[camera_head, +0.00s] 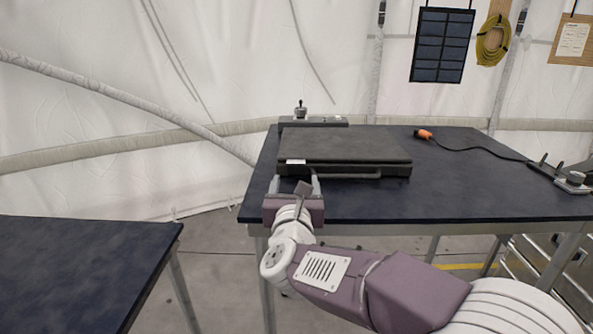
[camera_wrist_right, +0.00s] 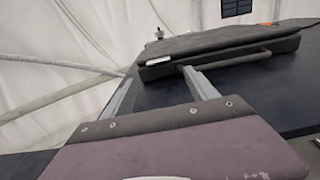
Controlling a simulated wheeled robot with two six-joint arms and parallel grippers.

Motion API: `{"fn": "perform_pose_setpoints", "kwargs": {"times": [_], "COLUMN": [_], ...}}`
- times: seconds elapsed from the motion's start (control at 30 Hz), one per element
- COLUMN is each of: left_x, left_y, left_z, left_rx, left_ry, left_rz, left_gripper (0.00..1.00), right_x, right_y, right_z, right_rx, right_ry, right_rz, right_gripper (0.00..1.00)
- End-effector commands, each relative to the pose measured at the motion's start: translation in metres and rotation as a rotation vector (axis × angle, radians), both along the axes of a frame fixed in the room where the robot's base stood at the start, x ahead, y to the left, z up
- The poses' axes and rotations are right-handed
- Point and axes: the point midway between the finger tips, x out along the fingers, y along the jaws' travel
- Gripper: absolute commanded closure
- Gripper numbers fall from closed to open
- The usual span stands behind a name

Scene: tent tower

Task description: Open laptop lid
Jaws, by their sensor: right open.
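The laptop (camera_head: 345,148) lies with its lid shut on the dark table, a thick dark grey slab with a handle along its front edge. A small white patch marks its front left corner. My right gripper (camera_head: 295,180) is open and empty, just in front of the laptop's front left part. In the right wrist view, the gripper's two fingers (camera_wrist_right: 160,85) reach toward the laptop (camera_wrist_right: 220,42); one fingertip appears close to its front edge near the handle, but I cannot tell whether it touches. My left gripper is not in view.
The dark table (camera_head: 450,200) has free room right of the laptop. An orange-tipped cable (camera_head: 425,134) lies there, with a dark clamp-like device (camera_head: 572,180) at the right edge. A device with a knob (camera_head: 302,112) stands behind the laptop. Another dark table (camera_head: 80,260) is at left.

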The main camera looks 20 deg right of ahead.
Motion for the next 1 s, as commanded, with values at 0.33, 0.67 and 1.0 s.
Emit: {"fn": "perform_pose_setpoints", "kwargs": {"times": [0.33,0.67,1.0], "left_x": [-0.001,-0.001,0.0], "left_y": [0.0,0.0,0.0], "left_z": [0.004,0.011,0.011], "left_rx": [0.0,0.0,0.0], "left_ry": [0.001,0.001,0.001], "left_rz": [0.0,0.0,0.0], "left_gripper": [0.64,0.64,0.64], "right_x": [0.03,0.083,0.087], "right_y": [-0.009,-0.024,-0.025], "right_z": [0.001,0.0,-0.001], "right_rx": [0.0,-0.001,0.0], "right_ry": [0.001,0.0,0.0], "right_rz": [-0.003,0.0,0.002], "right_gripper": [0.33,0.33,0.41]}}
